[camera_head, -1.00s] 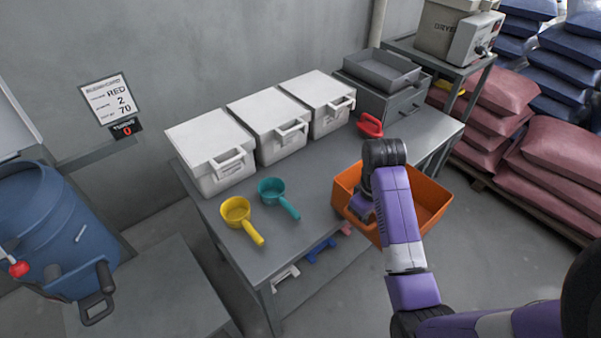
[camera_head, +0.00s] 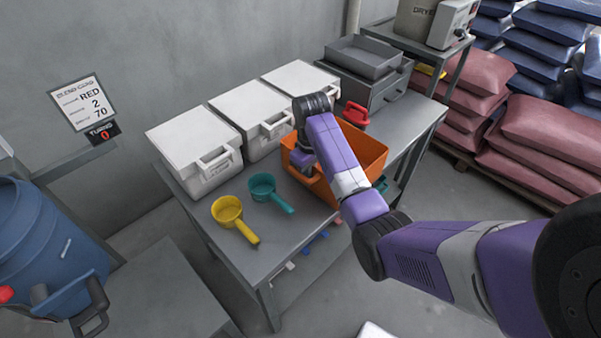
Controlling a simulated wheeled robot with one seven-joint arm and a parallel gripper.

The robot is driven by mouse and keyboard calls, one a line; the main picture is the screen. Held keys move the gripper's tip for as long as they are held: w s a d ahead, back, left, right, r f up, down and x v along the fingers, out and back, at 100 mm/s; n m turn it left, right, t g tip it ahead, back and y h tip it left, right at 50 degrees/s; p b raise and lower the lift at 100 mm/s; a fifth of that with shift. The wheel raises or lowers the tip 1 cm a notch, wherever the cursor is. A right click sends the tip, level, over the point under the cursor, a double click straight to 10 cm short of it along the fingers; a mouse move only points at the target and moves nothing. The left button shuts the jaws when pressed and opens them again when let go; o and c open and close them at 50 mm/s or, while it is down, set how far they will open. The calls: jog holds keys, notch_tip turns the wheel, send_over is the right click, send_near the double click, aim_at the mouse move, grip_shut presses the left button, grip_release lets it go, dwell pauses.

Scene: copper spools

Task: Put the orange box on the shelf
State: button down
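The orange box (camera_head: 362,148) is an open-topped bin over the right part of the grey table (camera_head: 300,225). My gripper (camera_head: 306,168) is at the box's left wall. The fingertips are hidden by the wrist and the wall, but the box has travelled with my gripper, so it looks held. The box's right front end reaches the table's front edge. I cannot tell whether its bottom touches the tabletop. The table has a lower shelf, mostly hidden, with small blue and white items at its edge.
Three white lidded bins (camera_head: 195,150) line the table's back. A yellow scoop (camera_head: 228,210) and a teal scoop (camera_head: 263,186) lie left of the box. A red scoop (camera_head: 355,113) is close behind it. A grey drawer unit (camera_head: 372,85) stands at the back right.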

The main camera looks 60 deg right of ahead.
aim_at(301, 182)
jog(key=w, duration=0.1)
jog(key=w+d, duration=0.1)
jog(key=w, duration=0.1)
jog(key=shift+w+r, duration=0.1)
jog(key=shift+w, duration=0.15)
jog(key=shift+f+p, duration=0.3)
jog(key=shift+f, duration=0.6)
jog(key=shift+f, duration=0.1)
jog(key=c, duration=1.6)
grip_release()
jog(key=shift+c, duration=0.2)
